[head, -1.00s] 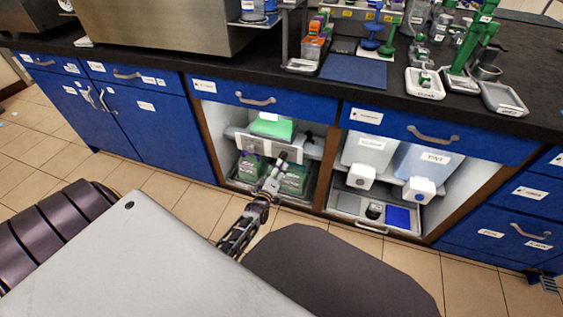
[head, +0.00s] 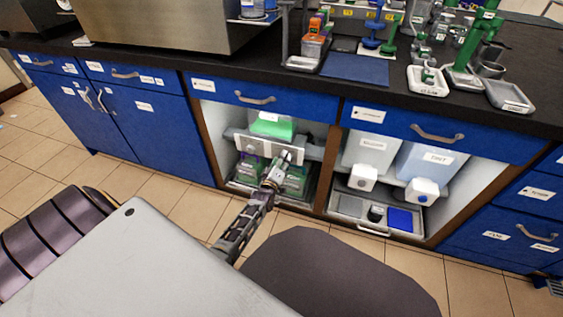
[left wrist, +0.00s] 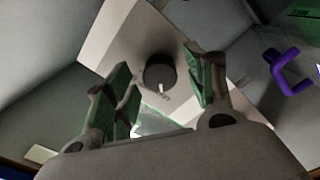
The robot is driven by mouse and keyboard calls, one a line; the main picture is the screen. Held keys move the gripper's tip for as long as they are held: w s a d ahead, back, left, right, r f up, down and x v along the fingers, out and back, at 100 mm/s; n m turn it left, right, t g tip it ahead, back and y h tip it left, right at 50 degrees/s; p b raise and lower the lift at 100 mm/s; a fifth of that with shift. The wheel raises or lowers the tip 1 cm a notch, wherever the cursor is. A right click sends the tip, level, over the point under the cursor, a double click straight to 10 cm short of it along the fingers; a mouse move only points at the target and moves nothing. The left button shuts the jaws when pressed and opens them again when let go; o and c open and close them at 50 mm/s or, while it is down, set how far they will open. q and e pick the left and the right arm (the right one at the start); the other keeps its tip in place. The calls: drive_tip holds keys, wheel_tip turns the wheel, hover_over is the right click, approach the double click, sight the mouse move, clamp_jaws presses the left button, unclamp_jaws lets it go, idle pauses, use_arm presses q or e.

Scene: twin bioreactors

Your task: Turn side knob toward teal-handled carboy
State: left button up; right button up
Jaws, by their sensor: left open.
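The side knob (left wrist: 159,74) is dark and round, with a pale mark at its lower edge. It sits on a white panel (left wrist: 108,35), which also shows inside the open cabinet in the head view (head: 249,145). My left gripper (left wrist: 158,66) is open, its green-padded fingers on either side of the knob in the picture; contact cannot be told. In the head view it (head: 284,160) is in front of the panel and hides the knob. A purple handle (left wrist: 288,70) shows at the right. Green carboys (head: 297,181) stand below the panel; a teal handle is not clear.
A wooden divider (head: 328,165) separates this bay from one with two containers with white caps (head: 363,178) and a grey tray (head: 376,230). A blue drawer front (head: 290,103) and black counter (head: 300,75) are above.

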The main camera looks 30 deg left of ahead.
use_arm(q)
drive_tip(key=c, duration=1.1)
drive_tip(key=shift+o, duration=0.2)
